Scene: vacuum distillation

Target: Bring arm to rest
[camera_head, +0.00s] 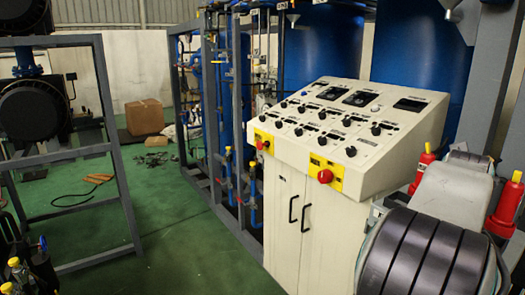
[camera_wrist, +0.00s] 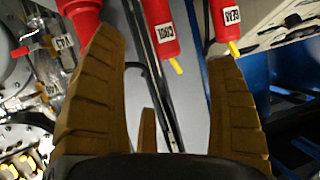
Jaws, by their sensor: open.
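Beyond the fingers are several red bottles with yellow tips and labels. The middle red bottle (camera_wrist: 160,28) lies in the gap as seen from the wrist, and another red bottle (camera_wrist: 222,20) is by the right fingertip. They appear apart from the fingers, though the distance is hard to judge. I cannot make out my gripper in the head view.
A cream control cabinet (camera_head: 345,135) with knobs and red switches stands right of centre. Blue tanks (camera_head: 320,48) and grey framed piping rise behind it. A grey frame (camera_head: 110,150) stands at left. Green floor (camera_head: 165,215) between is mostly clear, with a cardboard box (camera_head: 145,117) farther back.

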